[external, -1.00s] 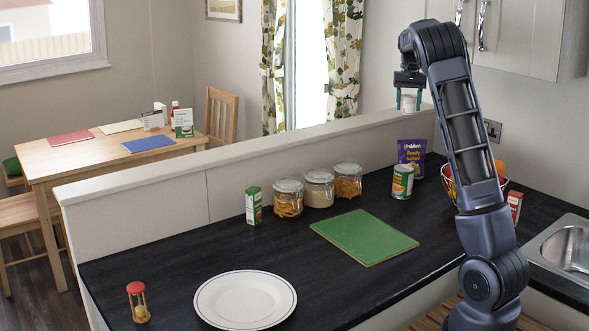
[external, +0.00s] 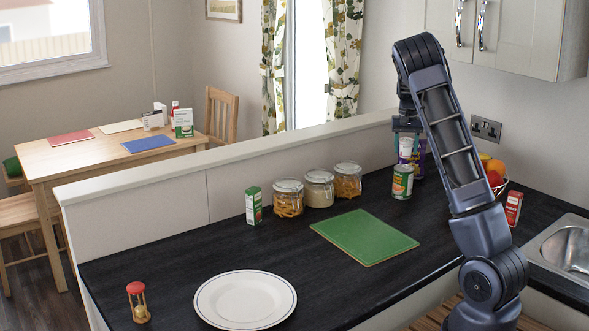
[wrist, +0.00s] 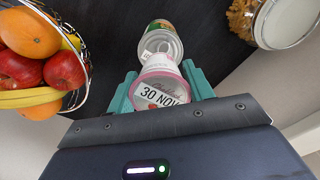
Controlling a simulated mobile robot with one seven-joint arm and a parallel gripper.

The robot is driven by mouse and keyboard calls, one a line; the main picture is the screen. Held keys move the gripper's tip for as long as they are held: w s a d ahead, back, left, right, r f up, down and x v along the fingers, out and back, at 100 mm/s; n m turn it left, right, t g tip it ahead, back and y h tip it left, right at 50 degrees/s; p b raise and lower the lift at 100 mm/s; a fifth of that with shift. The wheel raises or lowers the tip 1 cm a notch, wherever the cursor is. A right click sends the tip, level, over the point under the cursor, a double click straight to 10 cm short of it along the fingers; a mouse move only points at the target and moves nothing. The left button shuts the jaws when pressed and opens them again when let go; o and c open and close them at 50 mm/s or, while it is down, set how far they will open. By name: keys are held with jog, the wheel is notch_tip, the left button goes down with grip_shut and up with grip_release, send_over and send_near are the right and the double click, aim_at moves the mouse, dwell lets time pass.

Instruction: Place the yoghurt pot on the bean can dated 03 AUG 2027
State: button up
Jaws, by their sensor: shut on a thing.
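My gripper (external: 406,146) is shut on the white yoghurt pot (external: 405,150). In the wrist view the pot (wrist: 159,92) sits between the teal fingertips (wrist: 160,92), its lid printed "30 NOV" and cut off by the gripper body. A bean can (external: 402,182) with a green and white label stands upright on the dark counter. The pot is held above it in the external view, with a small gap. In the wrist view the can (wrist: 162,42) shows just beyond the pot, its top partly covered. I cannot read a date on it.
A purple packet (external: 419,160) stands behind the can. A fruit bowl (wrist: 84,75) is close by, to the right in the external view. Glass jars (external: 348,180) stand to the left. A green board (external: 364,237) lies in front, and a plate (external: 245,300) further left.

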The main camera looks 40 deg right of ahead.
aim_at(405, 157)
jog(key=shift+f, duration=2)
jog(key=o, duration=1)
jog(key=shift+f, duration=0.15)
